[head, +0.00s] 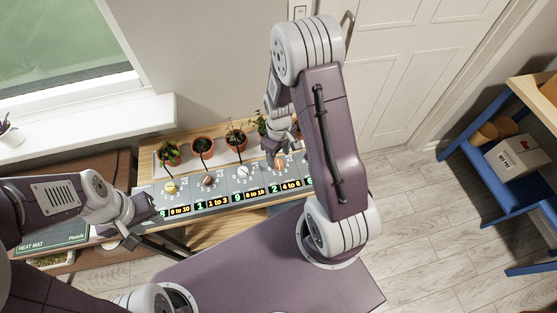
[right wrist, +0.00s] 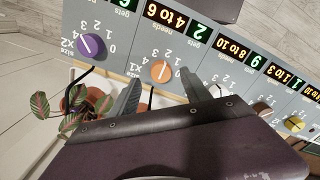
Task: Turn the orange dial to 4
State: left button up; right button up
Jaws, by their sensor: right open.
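The orange dial (right wrist: 160,71) is on the grey panel (right wrist: 215,65), with printed numbers around it. Its display (right wrist: 166,14) shows a green 2 beside "4 to 6", upside down in the right wrist view. I cannot read the dial's pointer surely. My right gripper (right wrist: 161,77) is open, its fingers on either side of the dial; I cannot tell whether they touch it. In the head view the right gripper (head: 279,151) is over the orange dial (head: 280,163). My left gripper (head: 144,222) looks open and empty at the panel's left end.
A purple dial (right wrist: 92,45) sits beside the orange one, and white, brown and yellow dials (head: 170,187) lie along the panel. Potted plants (head: 203,147) stand close behind it. A blue shelf (head: 500,190) with a box is at the right.

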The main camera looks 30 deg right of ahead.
aim_at(278, 163)
notch_tip(278, 163, down, 4)
jog(key=shift+a+r, duration=0.1)
jog(key=shift+r, duration=0.15)
grip_shut()
